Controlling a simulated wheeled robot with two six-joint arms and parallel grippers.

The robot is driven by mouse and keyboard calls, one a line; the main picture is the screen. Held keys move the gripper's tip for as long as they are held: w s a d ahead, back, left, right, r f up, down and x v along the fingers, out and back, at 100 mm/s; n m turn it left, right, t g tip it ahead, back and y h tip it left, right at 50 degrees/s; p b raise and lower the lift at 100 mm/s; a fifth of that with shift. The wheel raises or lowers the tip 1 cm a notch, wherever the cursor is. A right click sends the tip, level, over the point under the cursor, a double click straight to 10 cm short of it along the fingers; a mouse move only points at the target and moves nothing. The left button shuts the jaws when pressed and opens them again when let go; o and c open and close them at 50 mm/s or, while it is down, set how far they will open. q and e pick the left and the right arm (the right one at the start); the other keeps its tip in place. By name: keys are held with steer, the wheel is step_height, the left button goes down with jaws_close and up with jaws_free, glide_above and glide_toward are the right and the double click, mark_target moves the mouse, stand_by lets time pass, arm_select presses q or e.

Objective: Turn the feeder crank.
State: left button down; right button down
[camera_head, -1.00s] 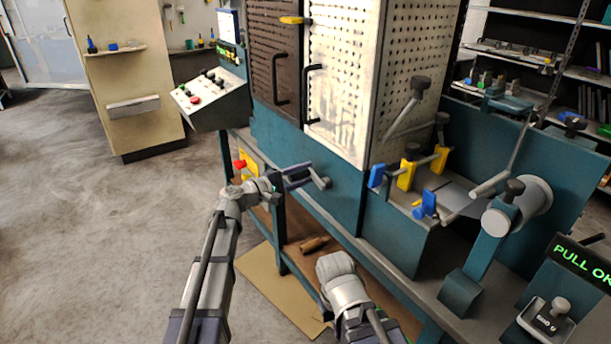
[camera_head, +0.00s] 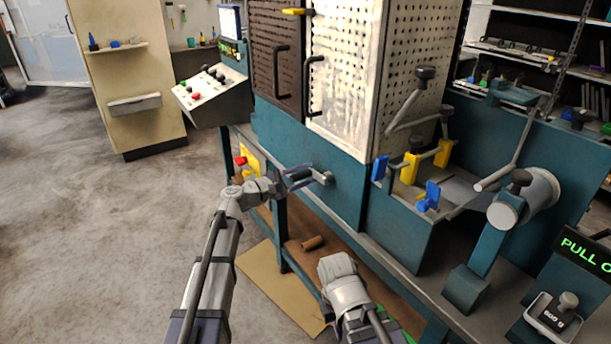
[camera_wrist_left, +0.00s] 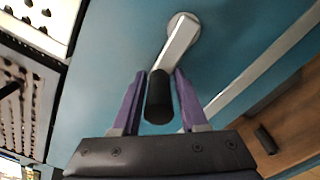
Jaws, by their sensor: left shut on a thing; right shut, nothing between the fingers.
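The feeder crank (camera_head: 323,178) sticks out of the teal front panel of the machine. In the left wrist view its light metal arm (camera_wrist_left: 178,42) runs from a round hub down to a black cylindrical grip (camera_wrist_left: 158,98). My left gripper (camera_head: 298,177) has its purple fingers on either side of that grip and is shut on it; the fingers also show in the left wrist view (camera_wrist_left: 159,95). My right arm reaches in at the bottom middle of the head view, below the crank. The fingers of my right gripper do not show.
A sloped control panel (camera_head: 213,95) and door handles sit above the crank. Blue and yellow levers (camera_head: 410,168) stand at the right. Open floor (camera_head: 90,240) lies to the left.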

mark_target(288, 180)
arm_select(q)
steer(key=shift+d+r, duration=0.15)
steer(key=c, duration=0.9)
jaws_free()
steer(key=shift+o, duration=1.2)
steer(key=shift+s, duration=0.1)
steer(key=shift+v, duration=3.9)
